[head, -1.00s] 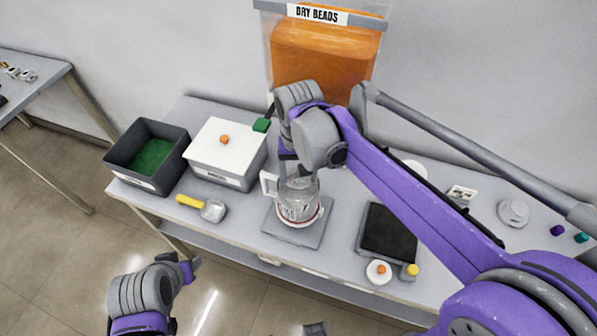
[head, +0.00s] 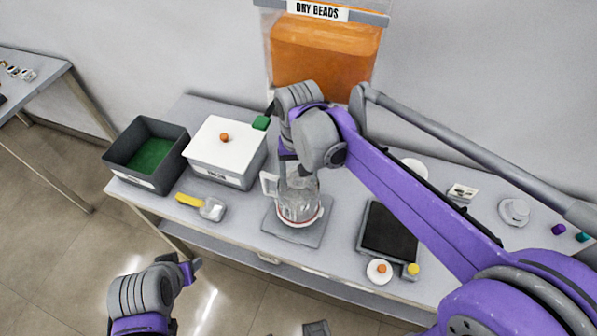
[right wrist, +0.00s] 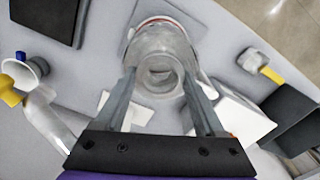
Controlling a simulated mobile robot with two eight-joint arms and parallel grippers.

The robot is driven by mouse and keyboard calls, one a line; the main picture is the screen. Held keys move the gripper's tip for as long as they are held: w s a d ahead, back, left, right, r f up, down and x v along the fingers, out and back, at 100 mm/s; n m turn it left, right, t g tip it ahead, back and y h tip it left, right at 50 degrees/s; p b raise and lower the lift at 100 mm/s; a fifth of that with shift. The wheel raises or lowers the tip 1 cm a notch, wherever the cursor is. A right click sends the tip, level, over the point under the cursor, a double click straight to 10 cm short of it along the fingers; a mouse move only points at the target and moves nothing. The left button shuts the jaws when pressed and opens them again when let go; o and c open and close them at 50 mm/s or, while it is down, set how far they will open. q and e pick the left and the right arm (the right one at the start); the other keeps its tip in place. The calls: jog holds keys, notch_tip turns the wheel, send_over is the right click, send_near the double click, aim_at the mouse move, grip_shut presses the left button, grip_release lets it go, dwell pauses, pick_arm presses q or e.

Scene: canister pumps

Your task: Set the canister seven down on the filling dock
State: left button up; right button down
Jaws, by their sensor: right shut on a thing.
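The canister (head: 306,203) is a clear jug with a pale handle and a red band low down. It stands upright over a grey square plate (head: 314,238), which looks like the filling dock. Its base appears at or very near the plate; I cannot tell if it touches. No number is readable on it. My right gripper (head: 290,172) is shut on the canister from above. In the right wrist view the two fingers (right wrist: 159,78) flank the round canister neck (right wrist: 158,48). Part of my left arm's end (head: 190,270) shows at lower left, its jaws unclear.
A hopper of orange beads (head: 325,55) stands behind. To the left are a lidded white box (head: 222,150), a dark bin with green inside (head: 148,160) and a yellow-handled scoop (head: 210,208). A black-topped pad (head: 388,232) and small white pump-like part (head: 379,271) lie right.

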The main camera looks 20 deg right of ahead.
jog(key=shift+f+b, duration=0.5)
jog(key=shift+f, duration=0.45)
grip_release()
notch_tip(320, 180, up, 11)
jog(key=s+d+f+n+t, duration=0.1)
jog(key=s+d+f+t, duration=0.1)
jog(key=s+f, duration=0.5)
jog(key=s+d+f+n+t, duration=0.1)
jog(key=s+d+f+t, duration=0.2)
jog(key=s+f, duration=0.4)
jog(key=shift+d+f+p, duration=0.25)
jog(key=shift+d+p, duration=0.1)
jog(key=shift+d, duration=0.45)
